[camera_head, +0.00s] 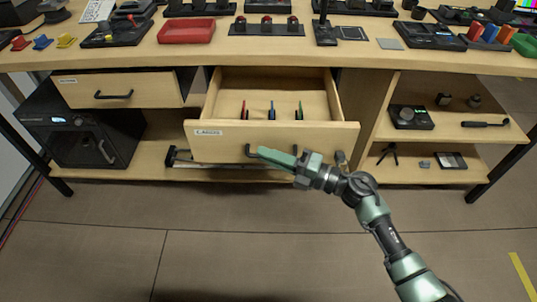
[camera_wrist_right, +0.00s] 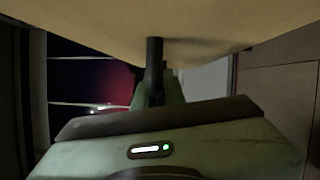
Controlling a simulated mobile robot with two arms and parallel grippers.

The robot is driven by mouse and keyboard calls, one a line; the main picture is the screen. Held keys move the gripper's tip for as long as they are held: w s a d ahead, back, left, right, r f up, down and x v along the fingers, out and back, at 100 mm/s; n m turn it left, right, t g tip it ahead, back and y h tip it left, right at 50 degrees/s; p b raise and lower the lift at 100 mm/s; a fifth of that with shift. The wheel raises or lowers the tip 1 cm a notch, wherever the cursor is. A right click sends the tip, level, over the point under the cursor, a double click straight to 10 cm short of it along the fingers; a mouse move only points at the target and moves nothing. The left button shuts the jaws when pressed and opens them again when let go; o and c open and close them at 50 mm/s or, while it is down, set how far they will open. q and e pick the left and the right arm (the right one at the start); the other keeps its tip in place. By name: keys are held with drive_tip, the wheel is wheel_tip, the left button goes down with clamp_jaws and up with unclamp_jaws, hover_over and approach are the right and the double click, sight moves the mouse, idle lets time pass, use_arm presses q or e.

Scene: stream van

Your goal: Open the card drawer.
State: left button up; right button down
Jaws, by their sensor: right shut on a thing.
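The card drawer (camera_head: 230,140) stands pulled out under the middle of the table, with a label on the left of its light wood front. Several thin upright items in red, blue and green (camera_head: 272,110) stand inside it. My right gripper (camera_head: 262,153) is at the drawer front, shut on its dark bar handle (camera_head: 248,150). In the right wrist view, the handle (camera_wrist_right: 155,70) runs between the green gripper parts, under the pale drawer front (camera_wrist_right: 200,25). The gripper hides part of the handle in the head view. My left gripper is not in view.
Another drawer (camera_head: 115,93) with a dark handle is at the left, above a black box-like machine (camera_head: 85,135). Open shelves (camera_head: 430,145) with small gear are at the right. A red tray (camera_head: 187,30) lies on the tabletop. The floor in front is clear.

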drive_tip(key=shift+f, duration=0.1)
drive_tip(key=c, duration=1.5)
unclamp_jaws()
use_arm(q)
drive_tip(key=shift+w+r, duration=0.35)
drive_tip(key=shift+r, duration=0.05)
use_arm(e)
drive_tip(key=v, duration=0.8)
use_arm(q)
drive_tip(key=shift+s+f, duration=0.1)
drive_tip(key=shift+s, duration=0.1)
